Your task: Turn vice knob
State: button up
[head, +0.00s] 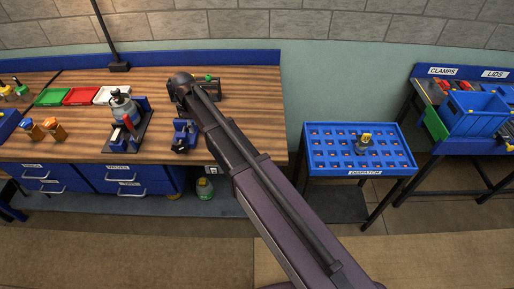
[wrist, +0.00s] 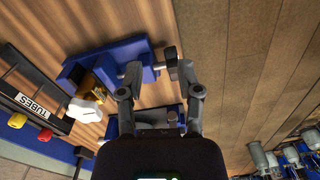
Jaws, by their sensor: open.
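A blue vice (wrist: 112,58) fills the upper middle of the wrist view, with a metal screw and a dark grey knob (wrist: 171,64) at its right end. My gripper (wrist: 160,70) is open, its two fingertips on either side of the knob and screw end. I cannot tell whether either fingertip touches the knob. A small amber bottle with a white cap (wrist: 86,108) shows beside the vice's left part. In the head view a blue vice (head: 184,135) stands near the bench's front edge, just below my arm's far end. My fingers are not clear there.
A rack labelled TUBES (wrist: 30,106) with red and yellow caps is left in the wrist view. Another blue vice-like stand (head: 125,133) holding a bottle is left on the bench. A blue dispatch tray (head: 316,160) stands right of the bench, across a gap.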

jog(key=s+d+f+m+b, duration=0.2)
jog(key=d, duration=0.5)
jog(key=s+d+f+m+b, duration=0.1)
jog(key=s+d+f+m, duration=0.1)
jog(key=d, duration=0.6)
jog(key=s+d+f+m+b, duration=0.2)
jog(key=s+d+m, duration=0.1)
jog(key=d, duration=0.5)
jog(key=shift+m+b, duration=0.35)
jog(key=shift+m, duration=0.35)
jog(key=s+d+m, duration=0.6)
jog(key=s+d, duration=0.3)
jog(key=d, duration=0.3)
jog(key=shift+s, duration=0.2)
